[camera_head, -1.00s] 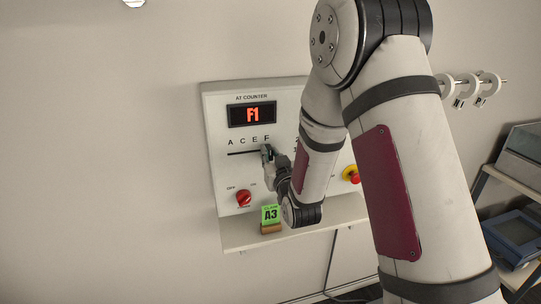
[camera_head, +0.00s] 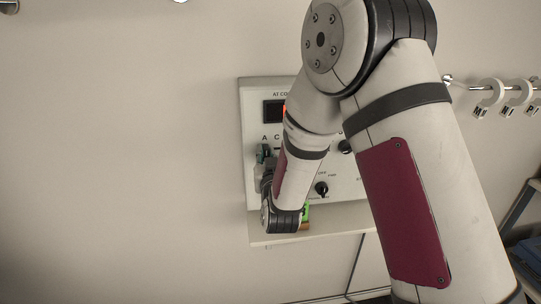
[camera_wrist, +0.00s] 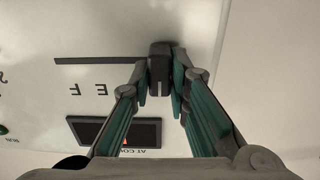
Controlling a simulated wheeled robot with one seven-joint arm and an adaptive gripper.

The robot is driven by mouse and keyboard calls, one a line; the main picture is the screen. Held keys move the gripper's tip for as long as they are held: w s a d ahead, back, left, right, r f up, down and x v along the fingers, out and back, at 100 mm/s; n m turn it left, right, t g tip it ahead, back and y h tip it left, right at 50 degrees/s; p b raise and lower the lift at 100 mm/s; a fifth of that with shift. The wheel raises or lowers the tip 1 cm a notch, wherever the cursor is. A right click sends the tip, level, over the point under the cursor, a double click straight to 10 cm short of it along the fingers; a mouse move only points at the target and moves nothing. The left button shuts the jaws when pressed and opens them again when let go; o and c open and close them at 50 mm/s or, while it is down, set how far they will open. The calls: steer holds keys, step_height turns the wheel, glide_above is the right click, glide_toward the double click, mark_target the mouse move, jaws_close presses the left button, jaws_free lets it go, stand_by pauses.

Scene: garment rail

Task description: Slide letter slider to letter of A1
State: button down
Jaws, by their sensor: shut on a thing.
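The letter slider (camera_wrist: 158,66) is a dark knob on a thin black slot (camera_wrist: 100,60) in the white counter panel (camera_wrist: 30,85). My gripper (camera_wrist: 159,80) is shut on the slider, with green-lined fingers on both sides. In the head view my gripper (camera_head: 264,158) is at the slot's left part, just below the printed A. The C beside it is partly visible. The wrist view shows E and F upside down, to the left of the slider.
A shelf (camera_head: 262,229) juts out below the panel, with a green card (camera_head: 306,212) mostly behind my arm. Black knobs (camera_head: 321,188) sit on the panel right of my arm. A rail with lettered hangers (camera_head: 507,97) is at the right.

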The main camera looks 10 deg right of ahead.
steer(key=c, duration=1.5)
jaws_free()
steer(key=shift+a, duration=0.4)
steer(key=shift+d, duration=0.1)
steer(key=shift+s, duration=0.25)
steer(key=s, duration=0.7)
